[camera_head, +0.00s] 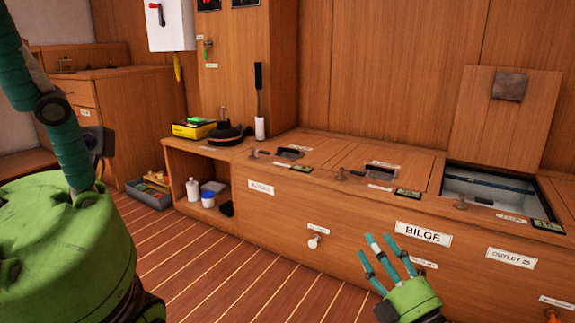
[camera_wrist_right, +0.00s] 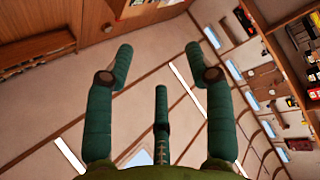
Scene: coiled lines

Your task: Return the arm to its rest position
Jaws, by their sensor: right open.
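My right gripper (camera_head: 383,256) is at the lower right of the head view, in front of the wooden bench front. Its green palm points up and its teal fingers are spread and empty. The same fingers show in the right wrist view (camera_wrist_right: 160,75), apart with nothing between them, against the ceiling and walls. A green and teal arm (camera_head: 65,150) of mine fills the left side of the head view. Its gripper is not visible.
The wooden bench has a BILGE label (camera_head: 423,234) and an open hatch (camera_head: 489,188) with its lid (camera_head: 508,120) raised. A yellow box (camera_head: 194,129) and a dark round object (camera_head: 228,134) sit on the bench's left end. A grey crate (camera_head: 150,197) stands on the striped floor (camera_head: 225,262), which is clear in the middle.

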